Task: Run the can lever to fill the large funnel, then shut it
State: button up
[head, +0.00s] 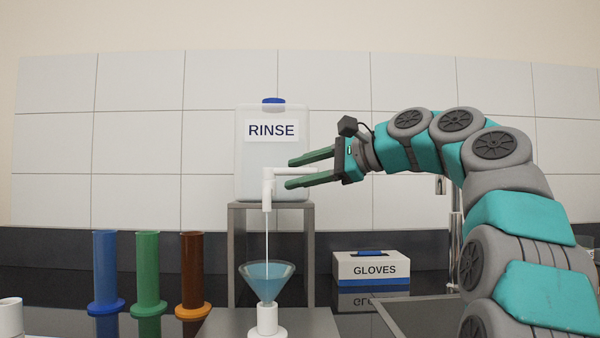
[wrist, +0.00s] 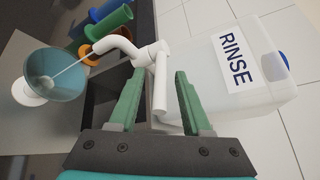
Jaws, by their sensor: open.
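The can marked RINSE (head: 272,155) stands on a grey stand, with its white spout (head: 267,192) pointing down at the front. A thin stream runs from the spout into the blue, see-through funnel (head: 266,284); the liquid level inside is hard to tell. The white lever (head: 300,171) sticks out sideways to the right from the spout. My gripper (head: 287,174) is open, with one finger above the lever and one below. In the wrist view the lever (wrist: 160,88) lies between the open fingers, with gaps visible. The funnel (wrist: 50,75) shows at the left there.
Blue (head: 105,270), green (head: 148,270) and brown (head: 193,270) cylinders stand left of the funnel. The grey stand (head: 308,255) carries the can. A GLOVES box (head: 371,268) lies to the right. A tiled wall (head: 140,125) closes off the back.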

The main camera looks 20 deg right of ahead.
aim_at(310, 169)
jog(key=shift+v, duration=3.9)
